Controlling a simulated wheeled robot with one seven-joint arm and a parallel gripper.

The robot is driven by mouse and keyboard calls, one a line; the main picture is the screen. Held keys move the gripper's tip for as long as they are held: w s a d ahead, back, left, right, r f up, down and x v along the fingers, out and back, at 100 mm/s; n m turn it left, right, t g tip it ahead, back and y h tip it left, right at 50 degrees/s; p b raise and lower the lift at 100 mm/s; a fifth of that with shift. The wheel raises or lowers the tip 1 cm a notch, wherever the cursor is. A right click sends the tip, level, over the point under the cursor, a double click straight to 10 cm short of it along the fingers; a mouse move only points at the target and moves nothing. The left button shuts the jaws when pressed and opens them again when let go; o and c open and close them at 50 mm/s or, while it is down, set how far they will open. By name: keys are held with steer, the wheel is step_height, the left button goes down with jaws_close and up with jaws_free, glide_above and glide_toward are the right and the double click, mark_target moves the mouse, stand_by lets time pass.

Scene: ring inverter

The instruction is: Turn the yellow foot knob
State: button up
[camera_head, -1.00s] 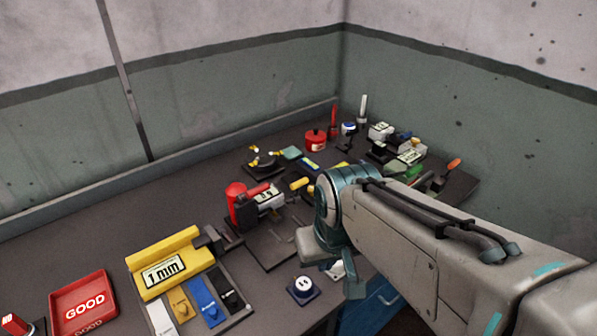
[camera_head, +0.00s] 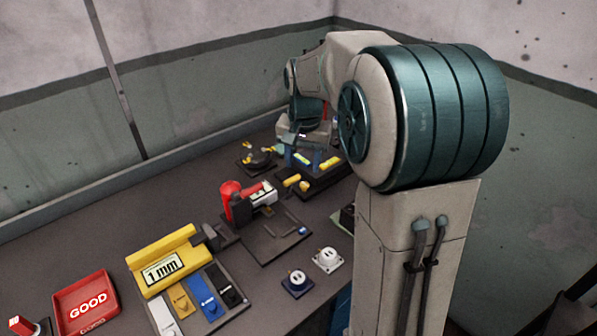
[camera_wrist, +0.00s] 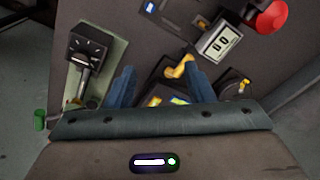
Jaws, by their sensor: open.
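My gripper (camera_head: 301,153) is over the back of the bench in the head view, pointing down. In the wrist view its two blue fingers (camera_wrist: 160,72) are apart, with nothing held between them. A yellow knob (camera_wrist: 178,68) on a dark base shows between the fingers, nearer the right one; I cannot tell the remaining gap. A yellow part with a small screen (camera_wrist: 176,100) is partly hidden by the gripper's body. In the head view, yellow handles (camera_head: 330,162) and (camera_head: 292,181) lie near the gripper. I cannot tell which one is the foot knob.
A red-topped device (camera_head: 230,200) stands in front of the gripper. A yellow 1 mm device (camera_head: 165,265) and a red GOOD tray (camera_head: 80,285) are at front left.

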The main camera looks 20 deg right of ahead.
mark_target(304, 184)
steer(key=w+d+f+m+g+p, duration=0.1)
steer(key=w+d+f+m, duration=0.15)
steer(key=w, duration=0.35)
steer(key=w+d+f+m+p, duration=0.1)
steer(key=w+d+f+m, duration=0.15)
steer(key=w, duration=0.45)
steer(key=shift+n, duration=0.4)
steer(key=f+p, duration=0.1)
steer(key=f, duration=0.6)
steer(key=f+p, duration=0.2)
steer(key=f, duration=0.5)
steer(key=shift+s+a, duration=0.15)
steer(key=shift+a, duration=0.05)
steer(key=c, duration=1)
